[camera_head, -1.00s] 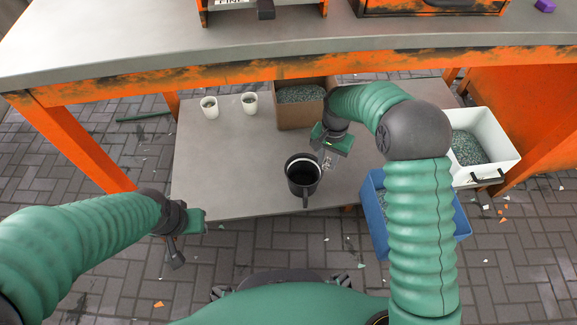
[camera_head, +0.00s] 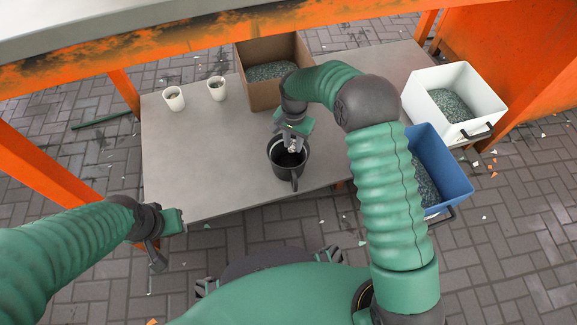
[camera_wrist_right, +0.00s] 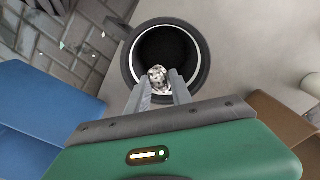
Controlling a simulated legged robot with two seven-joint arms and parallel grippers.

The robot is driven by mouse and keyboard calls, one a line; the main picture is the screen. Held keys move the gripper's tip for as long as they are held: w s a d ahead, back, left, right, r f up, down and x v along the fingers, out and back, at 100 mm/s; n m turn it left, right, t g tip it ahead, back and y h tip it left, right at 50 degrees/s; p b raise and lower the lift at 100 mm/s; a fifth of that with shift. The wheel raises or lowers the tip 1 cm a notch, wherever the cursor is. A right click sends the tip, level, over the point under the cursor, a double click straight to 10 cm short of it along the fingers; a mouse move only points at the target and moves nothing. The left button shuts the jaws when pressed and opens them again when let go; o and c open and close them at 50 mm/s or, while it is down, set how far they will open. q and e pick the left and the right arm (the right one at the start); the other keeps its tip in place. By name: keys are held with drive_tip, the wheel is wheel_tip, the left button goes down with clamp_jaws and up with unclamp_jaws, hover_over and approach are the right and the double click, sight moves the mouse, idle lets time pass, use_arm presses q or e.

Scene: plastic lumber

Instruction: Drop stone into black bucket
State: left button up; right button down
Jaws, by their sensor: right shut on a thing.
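The black bucket (camera_head: 289,163) stands upright on the low grey table, its handle toward me. In the right wrist view the bucket (camera_wrist_right: 203,53) shows its dark inside and pale inner ring. My right gripper (camera_head: 294,146) is over the bucket's far rim, pointing down. It is shut on the stone (camera_wrist_right: 157,75), a small speckled grey-white lump between the fingertips, seen against the bucket's opening. My left gripper (camera_head: 162,238) is off the table's front left edge, away from the bucket; its fingers do not show clearly.
The low grey table (camera_head: 215,150) also holds two white cups (camera_head: 174,98) (camera_head: 217,88) and a cardboard box (camera_head: 262,93) of granules. A white bin (camera_head: 484,108) and a blue bin (camera_head: 448,170), both with granules, are at the right. An orange-framed bench (camera_head: 180,48) overhangs the back.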

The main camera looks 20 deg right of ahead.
drive_tip(key=shift+d, duration=0.1)
drive_tip(key=c, duration=1.1)
unclamp_jaws()
drive_tip(key=shift+o, duration=0.2)
wheel_tip(320, 180, up, 8)
drive_tip(key=p, duration=0.6)
drive_tip(key=shift+f, duration=0.4)
